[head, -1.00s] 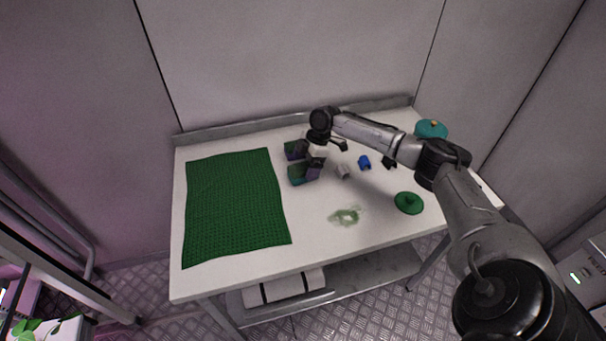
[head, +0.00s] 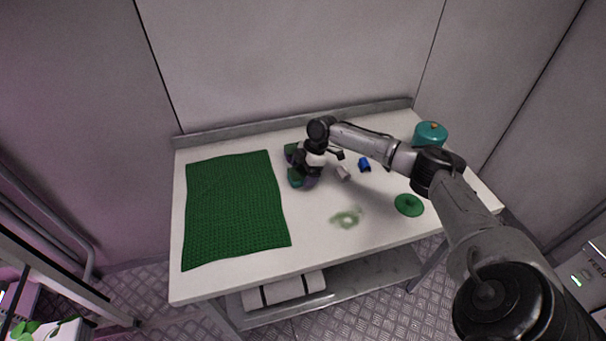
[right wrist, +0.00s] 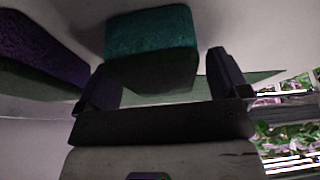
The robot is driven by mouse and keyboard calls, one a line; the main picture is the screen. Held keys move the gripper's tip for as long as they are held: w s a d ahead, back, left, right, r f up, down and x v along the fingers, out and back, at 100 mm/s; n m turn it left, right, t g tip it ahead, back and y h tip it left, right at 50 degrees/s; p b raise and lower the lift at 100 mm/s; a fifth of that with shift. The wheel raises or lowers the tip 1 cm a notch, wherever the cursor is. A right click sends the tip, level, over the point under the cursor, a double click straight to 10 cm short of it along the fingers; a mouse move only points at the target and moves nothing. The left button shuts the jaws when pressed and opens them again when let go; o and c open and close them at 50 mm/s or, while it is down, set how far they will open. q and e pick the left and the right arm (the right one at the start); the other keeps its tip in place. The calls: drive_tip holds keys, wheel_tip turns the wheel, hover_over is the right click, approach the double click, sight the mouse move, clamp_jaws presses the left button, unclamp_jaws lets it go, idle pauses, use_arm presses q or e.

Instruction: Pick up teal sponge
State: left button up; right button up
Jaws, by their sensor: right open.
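The teal sponge (head: 294,178) is on the white table, right of the green cloth, and partly hidden by my right gripper (head: 301,164). In the right wrist view the teal sponge (right wrist: 152,32) has a teal top layer and a darker layer beneath. My right gripper (right wrist: 163,62) is open there, with one finger on each side of the sponge's darker part. Gaps show beside the sponge, so it is not clamped. My left gripper is not in view.
A purple sponge (right wrist: 38,45) lies close by on the left in the wrist view. The green cloth (head: 235,210) covers the table's left. A blue object (head: 364,164), a green lid (head: 408,205), a teal pot (head: 430,134) and a green smear (head: 345,218) are to the right.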

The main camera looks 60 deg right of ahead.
drive_tip(key=shift+c, duration=0.3)
drive_tip(key=shift+c, duration=0.8)
drive_tip(key=c, duration=0.8)
drive_tip(key=shift+o, duration=0.2)
